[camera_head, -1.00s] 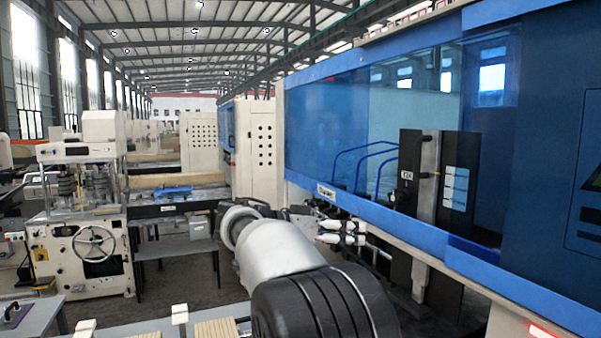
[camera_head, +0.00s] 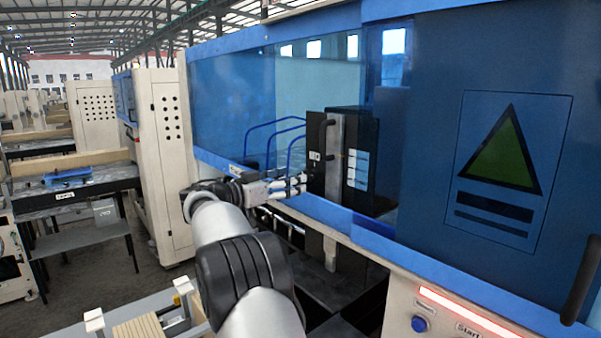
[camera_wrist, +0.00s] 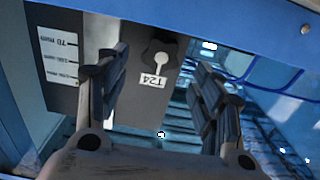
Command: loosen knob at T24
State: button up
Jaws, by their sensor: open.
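The dark lobed knob (camera_wrist: 150,53) is on the face of a grey-black block (camera_wrist: 85,28) in the wrist view. The T24 label (camera_wrist: 152,81) is beside it and appears upside down; it also shows in the head view (camera_head: 314,156). A pale, round-ended mark lies over the knob's middle. My gripper (camera_wrist: 160,62) is open, with one finger on each side of the knob in the picture. A gap to the knob seems to remain, but its depth is hard to judge. In the head view my gripper (camera_head: 300,185) is at the block's left side.
The block (camera_head: 350,190) stands within the blue machine's window opening and carries a dark handle (camera_head: 325,135) and a scale plate (camera_wrist: 58,55). Blue hoses (camera_head: 272,128) run on its left. The blue frame rail (camera_head: 330,214) passes below my gripper.

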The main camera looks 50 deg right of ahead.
aim_at(308, 177)
jog(key=shift+s+d+p, duration=0.15)
jog(key=shift+d+p, duration=0.15)
jog(key=shift+d, duration=0.85)
jog(key=shift+s+d+p, duration=0.1)
jog(key=shift+d+p, duration=0.2)
jog(key=shift+d, duration=0.85)
